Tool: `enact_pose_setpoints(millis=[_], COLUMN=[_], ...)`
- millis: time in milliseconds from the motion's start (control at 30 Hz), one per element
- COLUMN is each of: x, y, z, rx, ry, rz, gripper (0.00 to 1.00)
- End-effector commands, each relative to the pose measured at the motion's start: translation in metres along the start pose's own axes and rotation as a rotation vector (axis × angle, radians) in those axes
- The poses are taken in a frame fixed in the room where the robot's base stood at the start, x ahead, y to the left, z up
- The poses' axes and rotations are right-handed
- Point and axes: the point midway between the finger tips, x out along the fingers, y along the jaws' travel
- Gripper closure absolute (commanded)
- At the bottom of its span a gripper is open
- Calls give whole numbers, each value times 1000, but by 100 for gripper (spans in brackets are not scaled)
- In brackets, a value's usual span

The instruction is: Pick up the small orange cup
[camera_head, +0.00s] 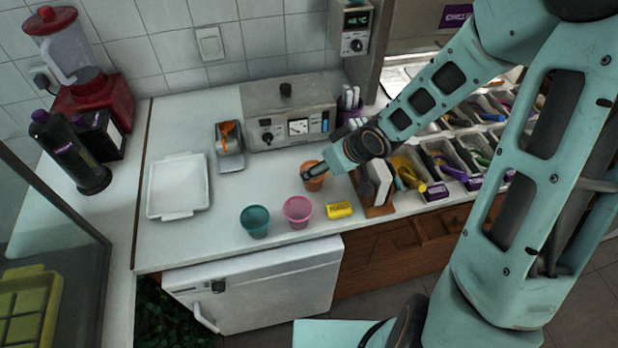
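The small orange cup (314,184) stands on the white counter, behind and right of the pink cup. My gripper (310,172) is at the cup's rim, reaching in from the right, and hides part of its upper side. The fingers are dark and small here, so I cannot tell whether they are open, shut, or gripping the cup. The cup looks upright.
A pink cup (298,212), a teal cup (255,222) and a yellow block (339,210) stand along the counter's front. A metal appliance (289,105) is behind. A wooden holder (379,210) stands close right.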

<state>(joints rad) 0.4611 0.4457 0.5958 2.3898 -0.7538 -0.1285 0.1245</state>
Motion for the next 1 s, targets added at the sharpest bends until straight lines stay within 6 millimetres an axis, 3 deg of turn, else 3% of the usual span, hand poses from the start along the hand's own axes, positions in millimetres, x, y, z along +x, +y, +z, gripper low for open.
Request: enact_pose_setpoints(millis=[33, 200, 467, 800, 1000], x=[12, 31, 42, 82, 91], y=[-1, -1, 1, 3, 4], z=[2, 2, 0, -1, -2], rx=[-3, -1, 2, 2, 2], ry=[0, -1, -1, -2, -1], rz=[-2, -2, 1, -1, 1], gripper=[29, 29, 29, 29, 29])
